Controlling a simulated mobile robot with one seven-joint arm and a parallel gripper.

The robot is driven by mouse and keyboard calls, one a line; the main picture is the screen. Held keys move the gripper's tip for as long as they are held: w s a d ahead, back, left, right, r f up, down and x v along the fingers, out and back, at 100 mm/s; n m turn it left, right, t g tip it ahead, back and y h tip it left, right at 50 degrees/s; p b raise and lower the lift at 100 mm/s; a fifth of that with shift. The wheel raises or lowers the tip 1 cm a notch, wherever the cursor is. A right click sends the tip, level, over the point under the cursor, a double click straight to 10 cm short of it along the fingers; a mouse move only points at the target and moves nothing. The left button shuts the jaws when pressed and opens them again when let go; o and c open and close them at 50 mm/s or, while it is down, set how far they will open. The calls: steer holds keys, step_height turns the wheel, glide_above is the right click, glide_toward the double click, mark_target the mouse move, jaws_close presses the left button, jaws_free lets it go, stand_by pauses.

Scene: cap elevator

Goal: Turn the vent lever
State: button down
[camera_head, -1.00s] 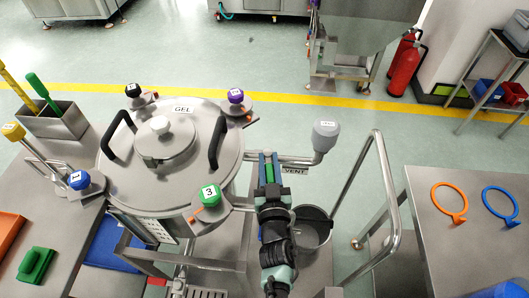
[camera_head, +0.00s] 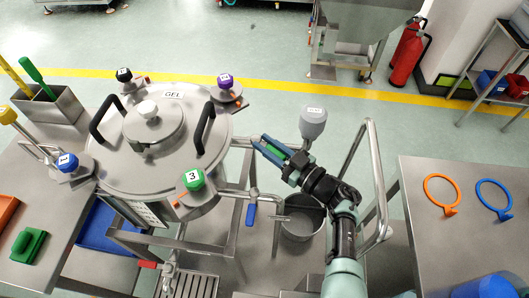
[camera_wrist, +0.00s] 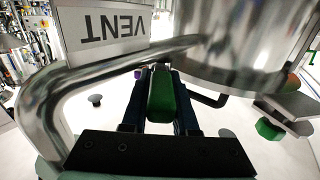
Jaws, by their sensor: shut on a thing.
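My gripper (camera_head: 268,146) is beside the right side of the GEL vessel, near the vent pipe, with its fingers pointing up and left. It is shut on a green handle, which I take to be the vent lever (camera_head: 276,150). In the wrist view the green handle (camera_wrist: 161,98) lies between the two dark fingers (camera_wrist: 160,78). A VENT sign (camera_wrist: 112,25) shows upside down beside a bent metal pipe (camera_wrist: 70,85). The lever's pivot is hidden.
The GEL vessel (camera_head: 120,180) with coloured knobs is at left. A blue-handled valve (camera_head: 250,214) and a grey bucket (camera_head: 299,228) are below my gripper. A bent handrail (camera_head: 377,180) stands right of my arm. A steel table (camera_head: 470,245) is at far right.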

steer(key=shift+w+d+n+g+y+b, duration=0.1)
steer(key=shift+n+g+y+b, duration=0.35)
steer(key=shift+b, duration=0.25)
steer(key=c, duration=0.7)
jaws_free()
steer(key=v, duration=1.3)
steer(key=shift+w+r+p, duration=0.1)
steer(key=shift+w+p, duration=0.05)
steer(key=shift+p, duration=0.15)
